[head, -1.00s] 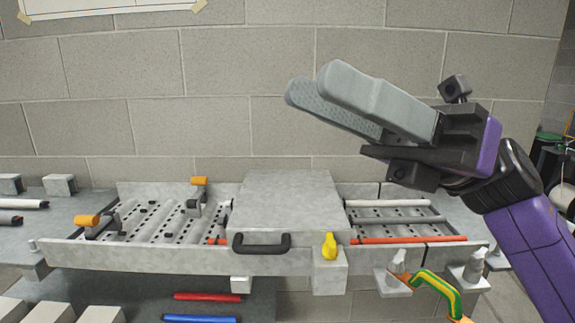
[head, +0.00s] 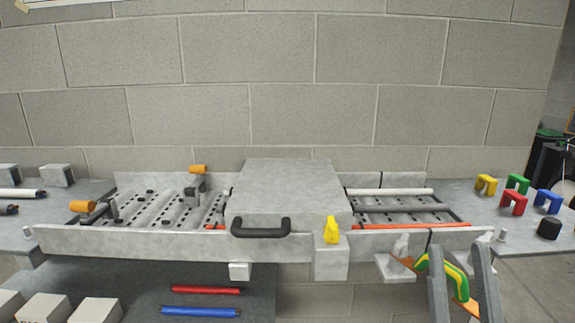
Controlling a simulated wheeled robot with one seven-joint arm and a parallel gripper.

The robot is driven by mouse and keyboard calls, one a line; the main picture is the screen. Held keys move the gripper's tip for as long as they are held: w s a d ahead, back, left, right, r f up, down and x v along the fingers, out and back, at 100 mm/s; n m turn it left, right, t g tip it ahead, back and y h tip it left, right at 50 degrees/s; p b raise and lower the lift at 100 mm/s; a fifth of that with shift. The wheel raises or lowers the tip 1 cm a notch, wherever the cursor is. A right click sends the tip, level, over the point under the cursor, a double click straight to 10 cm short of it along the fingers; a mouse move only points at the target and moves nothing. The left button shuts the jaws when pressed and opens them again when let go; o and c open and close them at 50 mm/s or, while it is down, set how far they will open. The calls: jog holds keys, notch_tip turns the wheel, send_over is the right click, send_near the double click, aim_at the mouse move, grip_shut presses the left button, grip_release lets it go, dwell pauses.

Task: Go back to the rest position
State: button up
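My gripper (head: 458,262) is at the lower right edge of the head view, its two grey fingers pointing up. The fingers are spread apart with nothing held between them. A green and yellow curved handle (head: 445,272) shows behind and between the fingers, partly hidden by them. The rest of my arm is out of view below.
A grey drive bed (head: 180,243) with a covered box (head: 285,185), black handle (head: 261,228) and yellow knob (head: 331,230) runs across the middle. Coloured brackets (head: 513,203) stand on the right table. Red and blue rods (head: 205,291) lie below. The wall space above is clear.

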jog(key=s+d+f+m+g+h+b, duration=0.15)
jog(key=s+f+g, duration=0.3)
jog(key=f, duration=0.65)
jog(key=s+f+m+g+h, duration=0.1)
jog(key=s+f+m+g, duration=0.2)
jog(key=s+f, duration=0.5)
jog(key=s+f+n+g+y+b, duration=0.2)
jog(key=s+f+g, duration=0.4)
jog(key=s+f, duration=0.8)
jog(key=shift+s+a+f+y+b, duration=0.25)
jog(key=shift+a+f+y+b, duration=0.1)
jog(key=shift+a+f+y, duration=0.1)
